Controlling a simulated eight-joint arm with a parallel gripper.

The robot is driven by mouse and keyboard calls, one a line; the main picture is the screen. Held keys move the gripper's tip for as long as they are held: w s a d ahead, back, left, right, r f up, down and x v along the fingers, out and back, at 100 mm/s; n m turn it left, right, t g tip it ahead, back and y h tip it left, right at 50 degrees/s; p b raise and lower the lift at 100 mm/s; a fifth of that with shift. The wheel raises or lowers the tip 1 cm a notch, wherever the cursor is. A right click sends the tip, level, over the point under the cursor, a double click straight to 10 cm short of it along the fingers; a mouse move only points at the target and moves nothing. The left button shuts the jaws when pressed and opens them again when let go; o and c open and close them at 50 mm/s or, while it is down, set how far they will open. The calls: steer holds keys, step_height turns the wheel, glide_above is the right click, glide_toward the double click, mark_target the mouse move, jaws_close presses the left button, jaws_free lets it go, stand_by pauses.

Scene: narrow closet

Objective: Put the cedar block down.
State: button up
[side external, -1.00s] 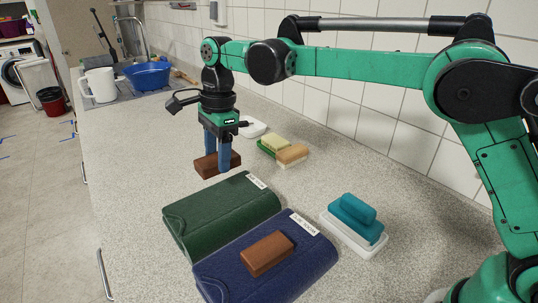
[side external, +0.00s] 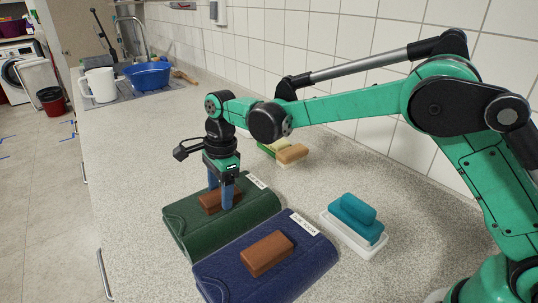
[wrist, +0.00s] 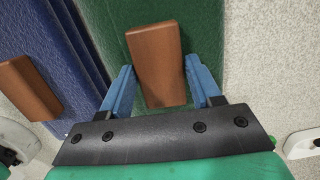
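A dark brown wooden block (side external: 208,202) is between the blue fingers of my gripper (side external: 221,199), at the top of a green padded case (side external: 185,227). A second, redder brown block (side external: 267,252) lies on a blue case (side external: 229,277). No marking shows which block is cedar.
A teal sponge-like block (side external: 352,213) sits on a white dish (side external: 372,248) to the right. A tan-topped brush or sponge (side external: 292,154) lies behind, near the tiled wall. A blue basin (side external: 147,76) and white mug (side external: 100,85) stand far off. The counter left of the cases is clear.

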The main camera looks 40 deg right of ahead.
steer(key=shift+o, duration=1.4)
steer(key=shift+r, duration=0.15)
steer(key=s+d+r+n+t, duration=0.1)
steer(key=s+d+r+n, duration=0.15)
steer(key=r, duration=0.45)
steer(key=s+d+r+n+t, duration=0.1)
steer(key=d+r+n, duration=0.15)
steer(key=r, duration=0.45)
steer(key=s+d+f+n+t, duration=0.2)
steer(key=s+d+f+n, duration=0.1)
steer(key=s+n, duration=0.3)
steer(key=s+d+f+n+t+h, duration=0.1)
steer(key=s+d+f+n+t, duration=0.2)
steer(key=s+d+n, duration=0.3)
steer(key=shift+s+f+n, duration=0.2)
steer(key=shift+f+n, duration=0.3)
